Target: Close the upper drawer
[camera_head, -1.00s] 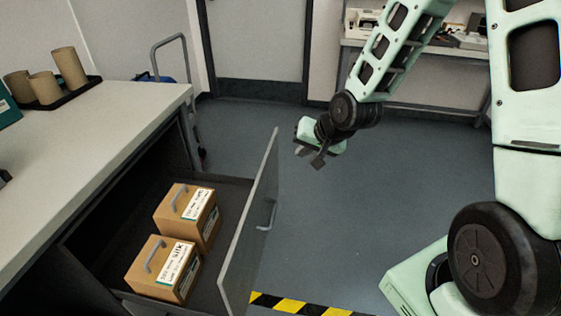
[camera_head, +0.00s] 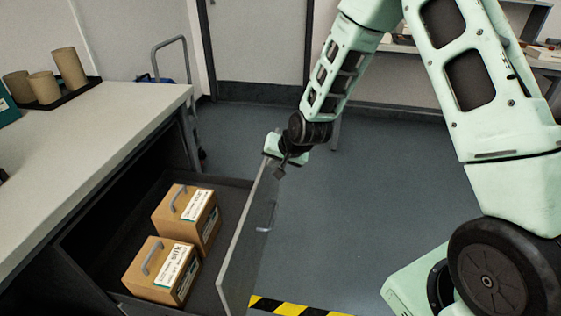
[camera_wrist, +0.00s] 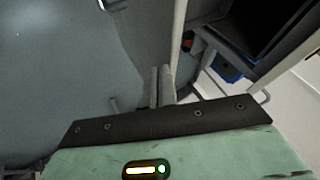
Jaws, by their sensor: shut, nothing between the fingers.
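The upper drawer (camera_head: 216,226) is pulled out from under the counter at the left. Its grey front panel (camera_head: 243,240) stands upright, with a handle (camera_head: 266,220) on its outer face. My gripper (camera_head: 279,172) is shut and empty, at the far upper end of the front panel, on its outer side. I cannot tell whether it touches the panel. In the wrist view my closed fingers (camera_wrist: 161,86) are beside the panel's edge (camera_wrist: 179,40). Two brown boxes with grey handles, a far one (camera_head: 184,214) and a near one (camera_head: 160,270), sit in the drawer.
The counter (camera_head: 95,145) carries a black tray (camera_head: 76,90) with brown cylinders. A cart (camera_head: 171,60) stands beyond its far end. Open floor (camera_head: 360,190) lies to the right of the drawer, with yellow-black tape (camera_head: 290,306) near the bottom.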

